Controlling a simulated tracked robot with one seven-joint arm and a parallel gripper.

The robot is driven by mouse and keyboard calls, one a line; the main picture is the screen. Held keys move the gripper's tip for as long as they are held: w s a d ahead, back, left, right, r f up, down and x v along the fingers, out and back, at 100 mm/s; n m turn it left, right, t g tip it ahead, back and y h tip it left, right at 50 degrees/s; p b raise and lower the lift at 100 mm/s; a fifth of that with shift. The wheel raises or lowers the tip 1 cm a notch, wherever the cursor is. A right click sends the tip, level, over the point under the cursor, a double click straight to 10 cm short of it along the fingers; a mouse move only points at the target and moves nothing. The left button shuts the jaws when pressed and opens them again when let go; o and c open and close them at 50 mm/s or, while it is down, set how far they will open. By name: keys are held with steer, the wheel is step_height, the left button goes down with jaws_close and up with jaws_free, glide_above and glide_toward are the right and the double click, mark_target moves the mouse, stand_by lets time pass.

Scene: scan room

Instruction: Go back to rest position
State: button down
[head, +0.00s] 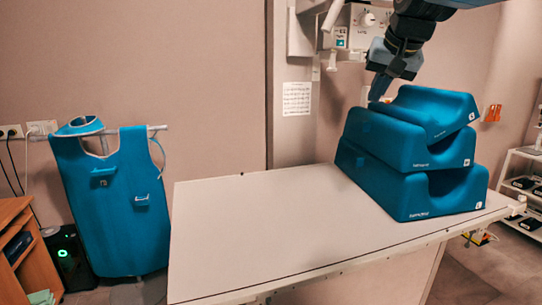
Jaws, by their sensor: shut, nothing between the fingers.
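My gripper (376,92) is in the upper right of the head view, pointing down. It is shut and I see nothing held in it. Its tip is just above or beside the left side of a stack of blue foam cushions; I cannot tell whether it touches them. The top cushion (440,105) is smaller and sits tilted. The middle cushion (400,142) and the bottom cushion (410,193) lie under it. My arm comes in from the top edge.
The stack stands on the right part of a white table (260,225), whose left part is bare. Wall equipment (365,20) is behind my arm. A blue apron (115,205) hangs at left near a wooden desk (30,260). A shelf (525,180) stands at right.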

steer(key=s+f+n+g, duration=0.1)
steer(key=s+f+n, duration=0.1)
steer(key=s+f, duration=1.6)
steer(key=shift+d+f+n+g+h, duration=0.2)
steer(key=shift+f+n+g+h, duration=0.1)
steer(key=shift+f+n+h, duration=0.1)
stand_by(2.0)
